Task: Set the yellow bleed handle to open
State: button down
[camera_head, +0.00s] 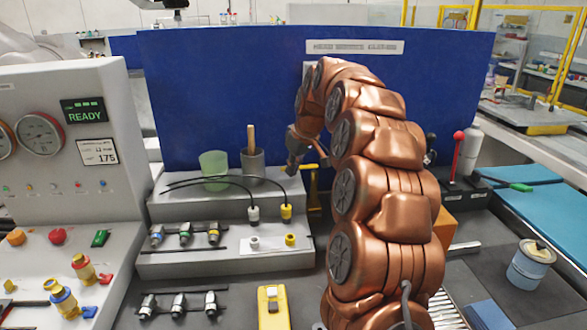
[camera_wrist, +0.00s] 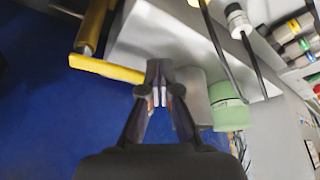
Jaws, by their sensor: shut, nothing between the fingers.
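The yellow bleed handle (camera_wrist: 107,69) is a flat yellow bar at upper left in the wrist view, joined to a brassy yellow post (camera_wrist: 92,26). In the head view, a yellow upright part (camera_head: 313,188) shows beside the grey step, partly behind my arm. My gripper (camera_wrist: 158,66) is shut and empty. Its fingertips are right beside the bar's free end in the wrist view; I cannot tell whether they touch it. In the head view my gripper (camera_head: 306,164) points down in front of the blue panel, above the yellow part.
A green cup (camera_head: 214,168) and a grey cup (camera_head: 253,165) with a wooden stick stand on the grey step (camera_head: 185,208), left of my gripper. Black cables with white and yellow plugs (camera_head: 286,212) lie there too. The blue panel (camera_head: 220,80) rises behind. A red-knobbed lever (camera_head: 457,148) stands right.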

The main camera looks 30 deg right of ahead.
jog(key=shift+s+d, duration=0.1)
jog(key=shift+d, duration=0.1)
jog(key=shift+s+d, duration=0.3)
jog(key=shift+d, duration=0.25)
jog(key=a+p+v, duration=0.2)
jog(key=v, duration=0.8)
jog(key=s+a+f+g, duration=0.2)
jog(key=s+a, duration=0.4)
jog(key=a, duration=0.4)
jog(key=s+a+f+g, duration=0.1)
jog(key=s+a+f, duration=0.3)
jog(key=s, duration=0.7)
jog(key=s+a+f+m+g, duration=0.1)
jog(key=s+a+f, duration=0.2)
jog(key=s, duration=0.8)
jog(key=s+a+f+m+g+h+p, duration=0.1)
jog(key=s+a+f+g, duration=0.1)
jog(key=s+a+f, duration=0.2)
jog(key=s+f, duration=0.3)
jog(key=s, duration=0.5)
jog(key=shift+a+f, duration=0.25)
jog(key=shift+a, duration=0.1)
